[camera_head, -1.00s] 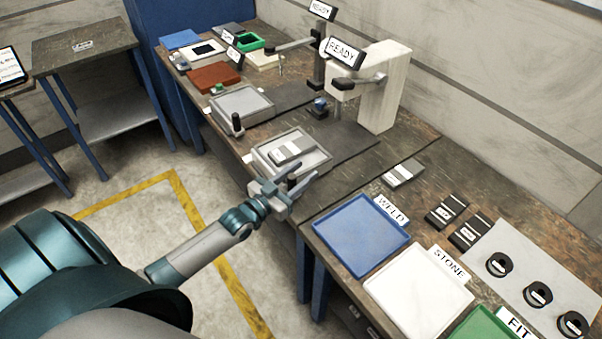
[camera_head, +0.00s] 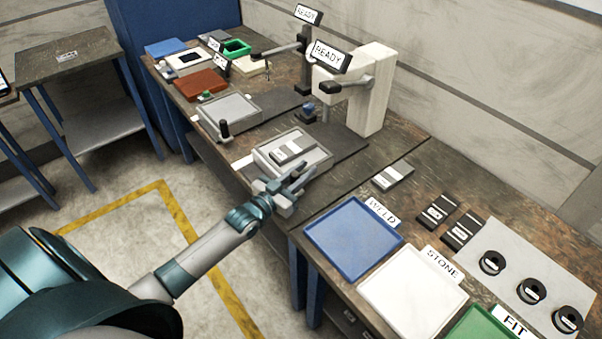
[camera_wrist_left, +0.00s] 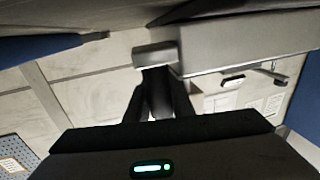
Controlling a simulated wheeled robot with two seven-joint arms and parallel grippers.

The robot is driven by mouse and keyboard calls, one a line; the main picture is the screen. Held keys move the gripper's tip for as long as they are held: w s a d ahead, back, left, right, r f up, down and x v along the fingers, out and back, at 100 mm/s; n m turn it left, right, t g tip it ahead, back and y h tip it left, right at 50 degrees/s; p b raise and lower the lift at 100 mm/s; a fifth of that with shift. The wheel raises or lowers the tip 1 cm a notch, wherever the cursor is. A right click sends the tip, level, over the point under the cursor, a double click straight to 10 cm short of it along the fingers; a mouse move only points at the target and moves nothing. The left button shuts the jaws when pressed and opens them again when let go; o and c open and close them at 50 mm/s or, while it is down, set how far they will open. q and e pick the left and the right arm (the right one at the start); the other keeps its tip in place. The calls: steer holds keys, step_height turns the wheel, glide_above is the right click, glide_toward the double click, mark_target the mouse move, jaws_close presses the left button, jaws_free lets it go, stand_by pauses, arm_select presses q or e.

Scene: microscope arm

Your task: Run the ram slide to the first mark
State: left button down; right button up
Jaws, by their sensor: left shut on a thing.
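The ram slide (camera_head: 318,165) is a light grey tray on the near press station, with a grey-and-white block (camera_head: 293,149) on it. My left gripper (camera_head: 285,190) is at the slide's front edge. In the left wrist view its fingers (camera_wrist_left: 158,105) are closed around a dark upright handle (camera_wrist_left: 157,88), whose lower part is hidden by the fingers. A white strip (camera_head: 243,162) shows at the slide's left front corner; I cannot read any marks on it. My right gripper is out of view.
The press (camera_head: 370,95) with a READY sign (camera_head: 329,57) stands behind the slide. A similar station with its own slide (camera_head: 232,112) and black handle is to the left. The blue WELD tray (camera_head: 352,237) and white STONE tray (camera_head: 412,292) lie to the right.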

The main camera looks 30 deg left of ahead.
arm_select(q)
steer(key=c, duration=1.5)
jaws_free()
steer(key=shift+c, duration=0.2)
steer(key=shift+s, duration=0.1)
steer(key=s+a+b, duration=0.3)
steer(key=s+b, duration=0.1)
steer(key=s, duration=1.3)
steer(key=shift+a, duration=0.2)
steer(key=shift+w, duration=0.1)
